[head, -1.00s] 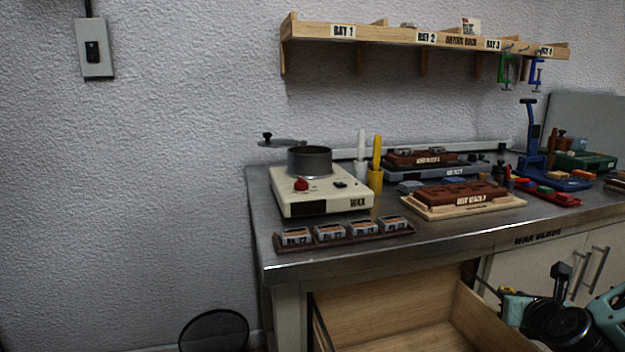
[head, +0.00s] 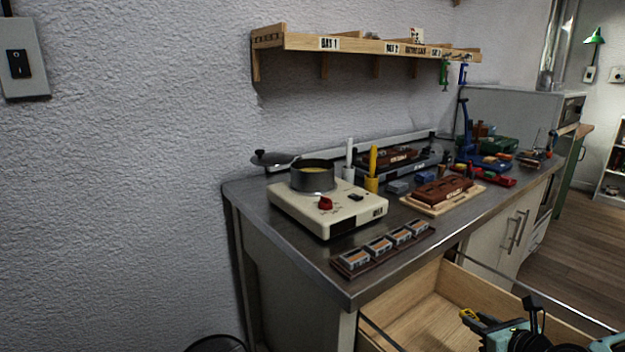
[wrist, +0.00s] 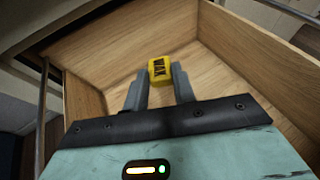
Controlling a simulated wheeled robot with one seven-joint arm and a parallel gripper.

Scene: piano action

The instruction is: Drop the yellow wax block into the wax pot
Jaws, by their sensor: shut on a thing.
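The yellow wax block (wrist: 160,70), marked "WAX", is between my fingertips in the wrist view. My gripper (wrist: 159,80) is shut on it, with the open wooden drawer behind. In the head view my gripper (head: 467,317) is at the lower right, over the drawer, with a bit of yellow at its tip. The wax pot (head: 312,178) is a dark grey round pot on the cream heater marked "WAX" (head: 328,210). Its top is open and something yellowish shows inside. Its lid (head: 274,158) is swung off to the left.
The open drawer (head: 412,305) juts out below the bench; it looks empty where visible. A rack of small labelled blocks (head: 382,250) lies at the bench's front edge. White and yellow upright tools (head: 372,168) stand right of the heater. A shelf (head: 350,46) hangs above.

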